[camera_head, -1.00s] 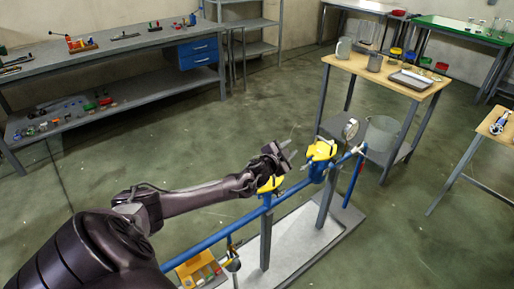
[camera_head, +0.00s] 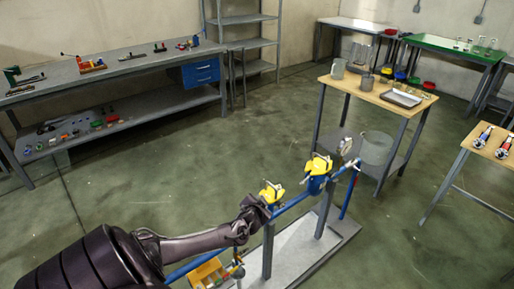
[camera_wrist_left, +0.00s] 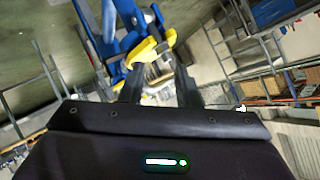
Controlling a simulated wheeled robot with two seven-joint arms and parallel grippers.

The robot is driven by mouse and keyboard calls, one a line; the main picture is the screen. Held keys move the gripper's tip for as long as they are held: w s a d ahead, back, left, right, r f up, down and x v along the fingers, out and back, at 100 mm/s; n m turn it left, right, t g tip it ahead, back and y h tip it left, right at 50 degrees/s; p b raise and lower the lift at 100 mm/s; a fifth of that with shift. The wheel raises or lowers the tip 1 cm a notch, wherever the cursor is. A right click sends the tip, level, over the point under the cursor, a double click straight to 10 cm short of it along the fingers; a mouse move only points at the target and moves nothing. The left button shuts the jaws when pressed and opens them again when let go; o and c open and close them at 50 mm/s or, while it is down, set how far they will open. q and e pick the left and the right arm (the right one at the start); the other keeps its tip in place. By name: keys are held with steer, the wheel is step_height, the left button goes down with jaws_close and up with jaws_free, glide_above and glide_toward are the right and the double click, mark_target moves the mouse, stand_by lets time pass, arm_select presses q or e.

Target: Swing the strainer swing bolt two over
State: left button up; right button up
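The blue pipe rig carries two yellow-topped fittings: a nearer one (camera_head: 272,192) and a farther one (camera_head: 318,166). I cannot tell which part is swing bolt two; the bolts are too small. My left gripper (camera_head: 262,207) is low beside the nearer yellow fitting, on its near-left side, and partly hides the pipe there. In the left wrist view, the two dark fingers of my left gripper (camera_wrist_left: 158,88) stand apart with a gap between them. A yellow part (camera_wrist_left: 150,50) on blue piping (camera_wrist_left: 108,42) lies just past the fingertips. My right gripper is not in view.
The rig stands on a pale base plate (camera_head: 291,250), with a yellow box (camera_head: 208,273) at its near end. A wooden-topped table (camera_head: 378,92) stands behind right, a grey bench (camera_head: 130,68) behind left. The green floor between is clear.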

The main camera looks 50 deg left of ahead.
arm_select(q)
steer(key=shift+s+d+f+m, duration=0.15)
steer(key=shift+s+f+m, duration=0.2)
steer(key=shift+f, duration=0.3)
steer(key=shift+s+d+f+m, duration=0.15)
steer(key=shift+s+f, duration=0.25)
steer(key=shift+f, duration=0.2)
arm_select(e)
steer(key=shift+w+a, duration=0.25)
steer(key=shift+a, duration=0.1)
